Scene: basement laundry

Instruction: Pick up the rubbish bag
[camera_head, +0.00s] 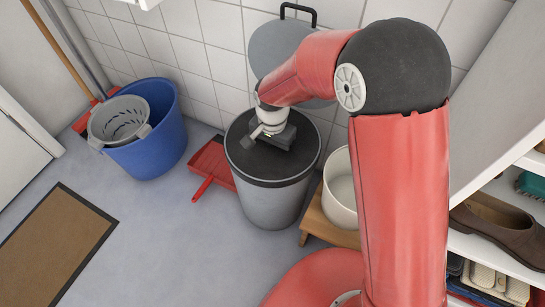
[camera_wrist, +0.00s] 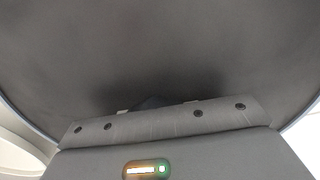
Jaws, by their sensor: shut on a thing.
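The rubbish bag (camera_head: 247,164) shows as a dark, nearly flat surface filling the top of a grey round bin (camera_head: 268,203) in the head view. My gripper (camera_head: 272,138) points down onto the middle of it and is shut on it. In the wrist view the dark bag (camera_wrist: 160,50) fills most of the picture. My gripper (camera_wrist: 155,104) spans the bottom there, its fingertips mostly hidden against the dark surface. The exact grip on the bag is hidden.
A round grey lid (camera_head: 270,52) leans on the tiled wall behind the bin. A red dustpan (camera_head: 212,163) and blue bucket (camera_head: 150,150) are left. A cream pot (camera_head: 340,193) on a wooden stool (camera_head: 318,220) stands close right, before shelves (camera_head: 495,245). Floor in front is clear.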

